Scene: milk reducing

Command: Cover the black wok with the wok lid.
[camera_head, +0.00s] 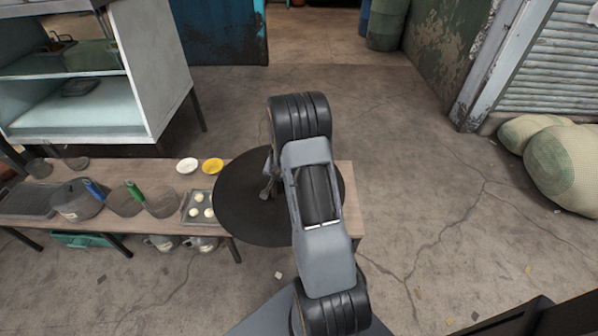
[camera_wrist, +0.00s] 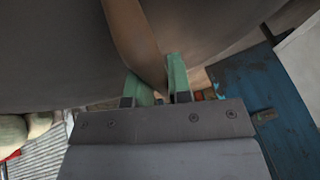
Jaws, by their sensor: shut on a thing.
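The wok lid (camera_head: 240,215) is a large, dark round disc over the right end of the low wooden table in the head view. My gripper (camera_head: 267,188) is at the disc's middle, partly behind my arm. In the wrist view my gripper (camera_wrist: 160,78) has its green fingers shut on the brown handle (camera_wrist: 133,35) of the wok lid, whose dark surface (camera_wrist: 50,50) fills the upper picture. I cannot make out the black wok; the lid and my arm hide that part of the table. I cannot tell whether the lid touches anything below.
The wooden table (camera_head: 150,174) also holds a tray of pale round pieces (camera_head: 199,207), a white bowl (camera_head: 187,165), a yellow bowl (camera_head: 213,165) and several pots to the left. A shelf cabinet (camera_head: 90,115) stands behind.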

